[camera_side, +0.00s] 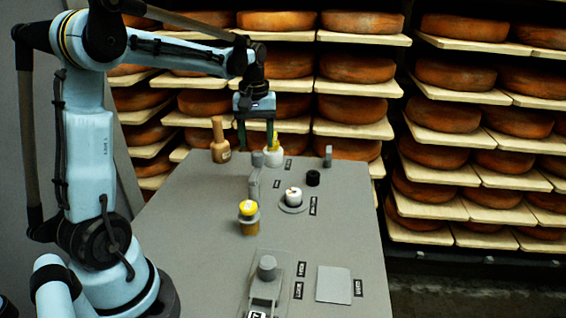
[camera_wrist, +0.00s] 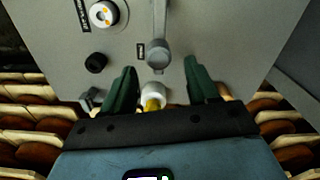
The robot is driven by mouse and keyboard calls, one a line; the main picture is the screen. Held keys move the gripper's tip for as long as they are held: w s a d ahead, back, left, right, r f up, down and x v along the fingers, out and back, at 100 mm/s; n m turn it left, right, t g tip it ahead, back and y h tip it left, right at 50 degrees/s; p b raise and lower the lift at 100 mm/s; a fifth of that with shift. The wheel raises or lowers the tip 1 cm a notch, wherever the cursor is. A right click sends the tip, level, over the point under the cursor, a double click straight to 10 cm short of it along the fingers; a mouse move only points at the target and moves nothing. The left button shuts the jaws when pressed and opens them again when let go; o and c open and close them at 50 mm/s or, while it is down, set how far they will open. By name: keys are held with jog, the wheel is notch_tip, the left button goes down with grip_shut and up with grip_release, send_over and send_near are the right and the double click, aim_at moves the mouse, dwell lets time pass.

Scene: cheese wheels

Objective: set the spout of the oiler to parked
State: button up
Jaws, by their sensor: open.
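What looks like the oiler (camera_side: 273,158) is a small white body with a yellow spout (camera_side: 275,143) on top, at the far end of the grey table. In the wrist view the white body (camera_wrist: 152,89) and the yellow spout (camera_wrist: 153,104) show between my fingers, partly hidden by the gripper's edge. My gripper (camera_side: 256,147) points down at the oiler, with its green fingers spread; they also show in the wrist view (camera_wrist: 161,82). I see no clear contact between fingers and spout. The label wording by the oiler is too small to read.
A wooden bottle-shaped thing (camera_side: 220,143) stands left of the gripper. Nearer are a grey lever (camera_side: 254,186), a yellow-topped post (camera_side: 249,212), a white knob (camera_side: 293,196) and a black knob (camera_side: 313,178). A grey post (camera_side: 328,157) stands at the far right. Cheese shelves stand behind.

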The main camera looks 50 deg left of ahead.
aim_at(257, 151)
notch_tip(257, 151, up, 7)
jog(key=shift+r, duration=0.2)
dwell(0.4)
jog(key=s+d+f+m+t, duration=0.3)
jog(key=s+d+m, duration=0.1)
jog(key=d, duration=0.5)
jog(key=s+d+f+m+t, duration=0.4)
jog(key=d+m, duration=0.3)
jog(key=d, duration=0.2)
jog(key=shift+s+f, duration=0.3)
jog(key=shift+s, duration=0.05)
